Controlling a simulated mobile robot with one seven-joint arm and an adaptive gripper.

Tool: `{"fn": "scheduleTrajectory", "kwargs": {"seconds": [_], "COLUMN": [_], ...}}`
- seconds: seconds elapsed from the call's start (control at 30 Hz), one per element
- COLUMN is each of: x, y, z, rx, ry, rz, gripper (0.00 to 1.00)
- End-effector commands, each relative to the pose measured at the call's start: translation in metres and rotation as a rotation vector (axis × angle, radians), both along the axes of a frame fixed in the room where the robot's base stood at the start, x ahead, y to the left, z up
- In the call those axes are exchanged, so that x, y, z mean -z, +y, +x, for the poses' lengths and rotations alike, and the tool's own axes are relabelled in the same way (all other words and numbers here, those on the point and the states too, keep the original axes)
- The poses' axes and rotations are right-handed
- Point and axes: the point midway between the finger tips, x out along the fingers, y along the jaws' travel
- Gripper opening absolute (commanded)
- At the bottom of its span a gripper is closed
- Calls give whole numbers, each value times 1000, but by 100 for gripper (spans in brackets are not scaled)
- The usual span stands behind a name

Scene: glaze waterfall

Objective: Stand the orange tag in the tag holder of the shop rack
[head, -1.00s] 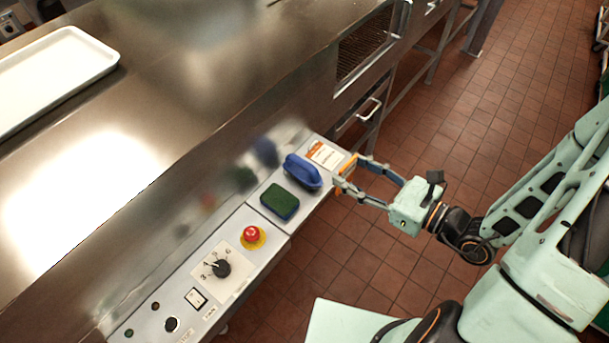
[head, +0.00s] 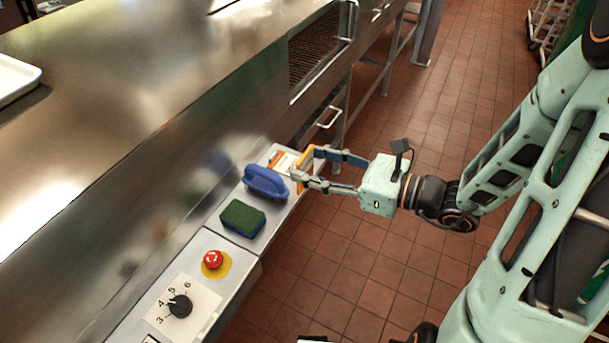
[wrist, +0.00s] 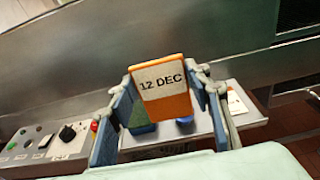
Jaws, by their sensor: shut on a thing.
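The orange tag (wrist: 163,90) reads "12 DEC" on a white label above an orange base in the wrist view. My gripper (wrist: 164,78) is shut on it, with one finger at each side edge. In the head view the tag (head: 304,162) shows edge-on between the fingertips, above the right end of the control ledge. A white wire rack (head: 546,28) stands far off at the top right of the head view. I cannot make out a tag holder on it.
The steel counter's ledge (head: 205,290) bears a blue-handled tool (head: 265,182), a green and blue sponge (head: 243,218), a red button (head: 212,260), a black dial (head: 180,306) and an orange and white card (head: 281,160). Tiled floor (head: 440,110) is open to the right.

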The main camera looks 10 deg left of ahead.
Motion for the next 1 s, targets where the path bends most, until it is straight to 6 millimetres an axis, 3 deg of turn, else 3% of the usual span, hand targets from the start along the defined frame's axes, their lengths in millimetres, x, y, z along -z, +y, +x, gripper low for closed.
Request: {"fn": "scheduleTrajectory", "kwargs": {"seconds": [0.2, 0.4, 0.6, 1.0], "x": [8, 24, 56, 83], "y": [4, 16, 22, 27], "z": [11, 51, 76, 99], "rx": [-2, -4, -1, 0], "ry": [-4, 0, 3, 1], "rz": [-1, 3, 3, 1], "gripper": [23, 23, 23, 23]}}
